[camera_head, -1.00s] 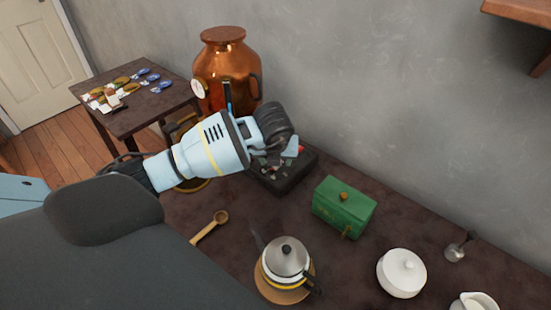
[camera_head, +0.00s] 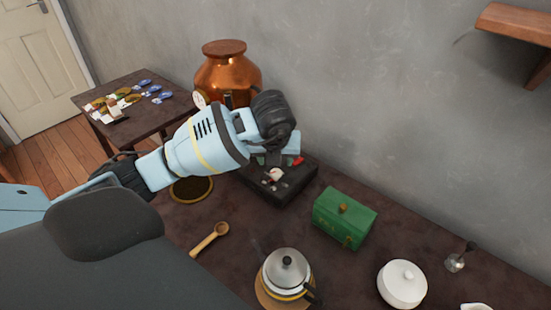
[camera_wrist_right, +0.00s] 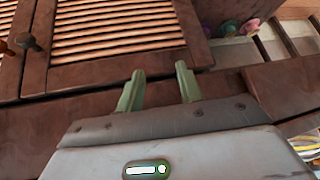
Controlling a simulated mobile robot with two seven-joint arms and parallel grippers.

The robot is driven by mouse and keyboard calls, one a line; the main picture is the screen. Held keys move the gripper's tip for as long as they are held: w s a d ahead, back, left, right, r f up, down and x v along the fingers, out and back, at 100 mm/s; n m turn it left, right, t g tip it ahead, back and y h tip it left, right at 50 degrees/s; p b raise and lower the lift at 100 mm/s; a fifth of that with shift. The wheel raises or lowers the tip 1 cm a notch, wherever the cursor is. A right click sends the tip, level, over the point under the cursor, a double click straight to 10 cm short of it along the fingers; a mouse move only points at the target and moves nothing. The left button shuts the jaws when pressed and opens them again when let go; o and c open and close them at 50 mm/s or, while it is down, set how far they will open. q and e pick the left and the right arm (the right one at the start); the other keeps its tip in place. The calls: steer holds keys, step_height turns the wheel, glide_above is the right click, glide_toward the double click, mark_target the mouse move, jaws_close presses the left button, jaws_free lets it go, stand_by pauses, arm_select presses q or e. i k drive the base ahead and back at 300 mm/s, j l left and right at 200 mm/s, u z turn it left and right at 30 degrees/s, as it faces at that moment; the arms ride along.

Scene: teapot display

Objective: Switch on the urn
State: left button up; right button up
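The copper urn (camera_head: 226,72) stands at the back of the dark table in the head view. My left arm hides its lower part. A white round dial shows at its left side. A low black box (camera_head: 289,190) sits in front of and to the right of the urn, with a small red part (camera_head: 298,161) and a small pale piece (camera_head: 274,176) on top. My left gripper (camera_head: 273,158) is over the back of this box; its fingers are too small and covered to judge. My right gripper (camera_wrist_right: 159,90) shows in the right wrist view, open and empty, by a slatted cabinet.
A green box (camera_head: 344,218), a steel kettle (camera_head: 287,268) and a white lidded pot (camera_head: 402,284) stand on the table. A wooden spoon (camera_head: 210,238) lies nearer. A side table (camera_head: 150,112) holds small packets. A wall shelf (camera_head: 515,22) is at upper right.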

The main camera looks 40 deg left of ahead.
mark_target(296, 161)
steer(key=k, duration=1)
